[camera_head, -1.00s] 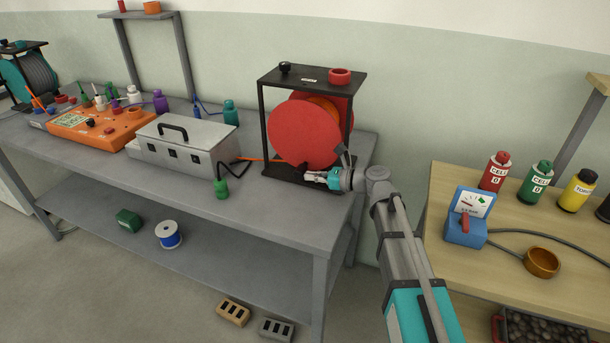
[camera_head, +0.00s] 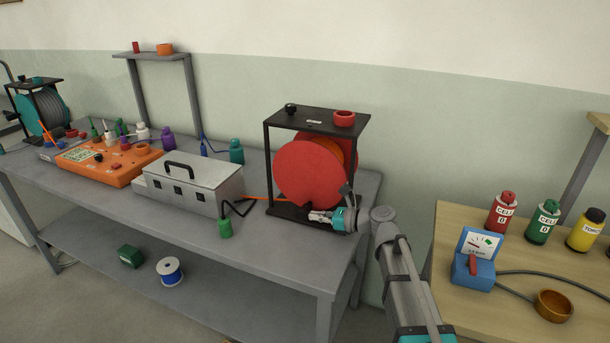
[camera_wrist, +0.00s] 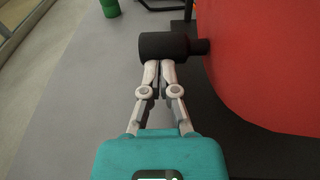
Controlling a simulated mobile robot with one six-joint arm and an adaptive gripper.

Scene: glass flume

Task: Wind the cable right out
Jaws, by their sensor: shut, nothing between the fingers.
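A red cable drum (camera_head: 310,172) stands in a black frame (camera_head: 268,165) near the right end of the grey bench. Some orange cable (camera_head: 345,152) shows between its red discs, and an orange strand (camera_head: 256,199) runs out to the left, close to the grey box. In the wrist view a black cylindrical crank handle (camera_wrist: 163,45) sticks out from the drum's red face (camera_wrist: 270,60). My gripper (camera_head: 318,216) is low in front of the drum. Its fingers (camera_wrist: 157,68) are shut and empty, with the tips right at the handle; I cannot tell whether they touch it.
A grey box (camera_head: 190,187) with a black handle and a green plug (camera_head: 225,228) are left of the drum. An orange panel (camera_head: 105,160) lies further left. A wooden table (camera_head: 450,220) on the right holds a blue meter (camera_head: 473,270) and several bottles. Bare bench lies in front of the drum.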

